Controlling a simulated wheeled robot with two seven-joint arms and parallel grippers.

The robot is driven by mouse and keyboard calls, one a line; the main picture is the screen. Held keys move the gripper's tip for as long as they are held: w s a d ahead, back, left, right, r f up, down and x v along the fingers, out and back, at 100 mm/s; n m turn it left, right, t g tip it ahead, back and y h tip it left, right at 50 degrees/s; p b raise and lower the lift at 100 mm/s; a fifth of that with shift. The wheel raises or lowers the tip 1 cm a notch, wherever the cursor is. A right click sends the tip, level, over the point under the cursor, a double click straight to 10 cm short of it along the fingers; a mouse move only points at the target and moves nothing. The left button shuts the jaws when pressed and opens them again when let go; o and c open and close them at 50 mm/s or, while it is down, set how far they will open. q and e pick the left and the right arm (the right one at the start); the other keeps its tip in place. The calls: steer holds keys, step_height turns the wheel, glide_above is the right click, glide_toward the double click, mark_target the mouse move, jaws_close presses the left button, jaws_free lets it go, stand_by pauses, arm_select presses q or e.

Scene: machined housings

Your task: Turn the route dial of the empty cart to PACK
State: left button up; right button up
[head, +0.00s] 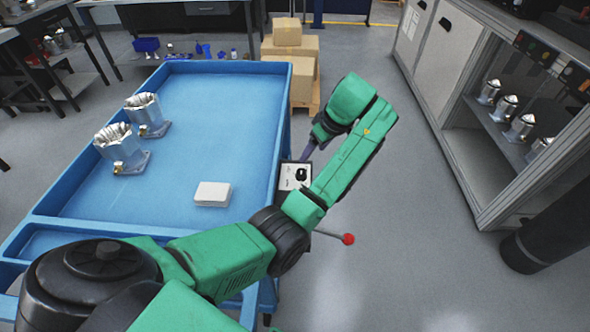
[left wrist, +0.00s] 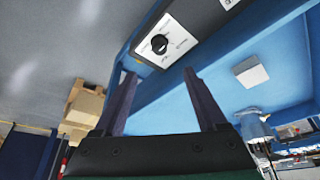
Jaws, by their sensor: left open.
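The blue cart (head: 190,68) carries two metal housings (head: 120,147) and a white block (head: 212,194) on its tray, so it is not empty. Its route dial (head: 300,174) is a black knob on a white plate at the cart's right side. In the left wrist view the dial (left wrist: 159,44) shows with small labels around it, too blurred to read. My left gripper (head: 308,150) is beside the dial panel. In the left wrist view my left gripper (left wrist: 160,76) is open and empty, its fingertips apart from the knob, which lies beyond the gap. My right gripper is not in view.
A rod with a red ball (head: 348,239) sticks out below the dial. Cardboard boxes (head: 288,45) stand on a pallet behind the cart. A grey cabinet (head: 475,110) with several housings on a shelf is at the right. The floor between is clear.

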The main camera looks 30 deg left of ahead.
mark_target(302, 171)
arm_select(q)
steer(key=x, duration=0.6)
steer(key=shift+s+d+f+p, duration=0.1)
steer(key=shift+d+f+p, duration=0.05)
steer(key=shift+f+p, duration=0.2)
steer(key=x, duration=0.5)
steer(key=shift+f, duration=0.15)
steer(key=shift+a+f, duration=0.25)
steer(key=shift+f, duration=0.1)
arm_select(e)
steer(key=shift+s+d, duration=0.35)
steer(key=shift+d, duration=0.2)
